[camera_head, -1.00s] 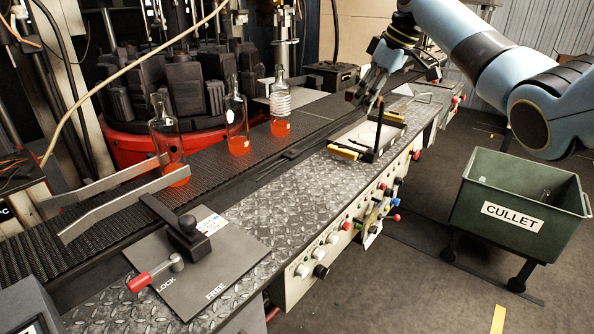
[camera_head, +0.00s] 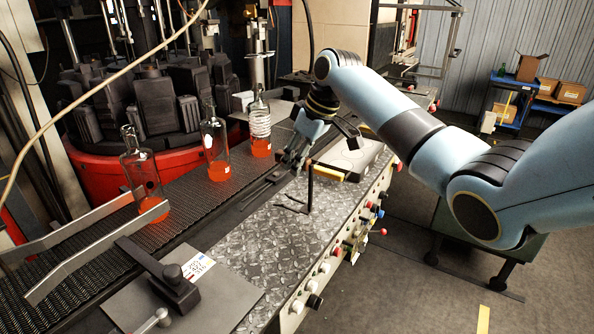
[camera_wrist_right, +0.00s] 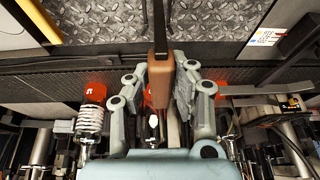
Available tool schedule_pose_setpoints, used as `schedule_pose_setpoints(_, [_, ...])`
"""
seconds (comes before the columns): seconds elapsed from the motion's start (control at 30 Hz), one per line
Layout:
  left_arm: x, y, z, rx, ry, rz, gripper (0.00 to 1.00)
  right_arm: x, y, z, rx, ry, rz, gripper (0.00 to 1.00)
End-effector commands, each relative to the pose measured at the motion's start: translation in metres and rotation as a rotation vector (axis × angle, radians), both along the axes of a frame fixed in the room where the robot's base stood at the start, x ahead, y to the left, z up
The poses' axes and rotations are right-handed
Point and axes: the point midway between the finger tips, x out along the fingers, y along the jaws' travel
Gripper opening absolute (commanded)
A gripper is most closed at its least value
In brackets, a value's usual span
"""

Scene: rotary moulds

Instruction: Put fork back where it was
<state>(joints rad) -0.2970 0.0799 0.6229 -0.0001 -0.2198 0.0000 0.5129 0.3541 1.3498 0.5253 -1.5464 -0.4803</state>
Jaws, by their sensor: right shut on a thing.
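The fork (camera_head: 310,189) appears as a dark bar dropping from my right gripper, with its thin dark end low over the diamond-plate bench top. I cannot tell whether that end touches the plate. My right gripper (camera_head: 294,160) is shut on the fork. In the right wrist view the fork's brown handle (camera_wrist_right: 159,80) sits between the fingers of the right gripper (camera_wrist_right: 171,75), and its dark shaft runs up the picture. My left gripper is not in view.
Bottles with orange bottoms (camera_head: 216,148) stand on the dark conveyor (camera_head: 100,245) left of the bench. A pale plate (camera_head: 349,156) and a yellow-handled tool (camera_head: 327,174) lie behind the fork. The diamond-plate top (camera_head: 272,236) is clear in front. A lever plate (camera_head: 215,298) is nearest.

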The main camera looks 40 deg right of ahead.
Motion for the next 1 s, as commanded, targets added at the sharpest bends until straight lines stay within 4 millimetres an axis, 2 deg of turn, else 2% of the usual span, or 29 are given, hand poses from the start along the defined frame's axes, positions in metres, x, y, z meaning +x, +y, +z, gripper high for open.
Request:
schedule_pose_setpoints(0.1, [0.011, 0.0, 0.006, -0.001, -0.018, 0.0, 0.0, -0.001, 0.0, -0.018, 0.001, 0.005, -0.002, 0.0])
schedule_pose_setpoints(0.23, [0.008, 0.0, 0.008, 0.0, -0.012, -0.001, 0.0, -0.001, 0.0, -0.035, 0.001, 0.004, -0.001, 0.0])
schedule_pose_setpoints(0.6, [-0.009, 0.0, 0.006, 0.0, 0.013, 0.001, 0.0, 0.0, 0.0, -0.04, 0.0, 0.001, 0.0, 0.0])
schedule_pose_setpoints(0.63, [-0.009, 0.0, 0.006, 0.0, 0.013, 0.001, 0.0, -0.001, 0.0, -0.041, -0.001, 0.002, 0.0, 0.22])
schedule_pose_setpoints(0.8, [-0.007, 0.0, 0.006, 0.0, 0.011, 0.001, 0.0, -0.001, 0.0, -0.04, -0.001, 0.002, 0.0, 0.44])
schedule_pose_setpoints(1.0, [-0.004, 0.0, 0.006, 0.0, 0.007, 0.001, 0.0, -0.001, 0.0, -0.04, -0.001, 0.002, 0.0, 0.44])
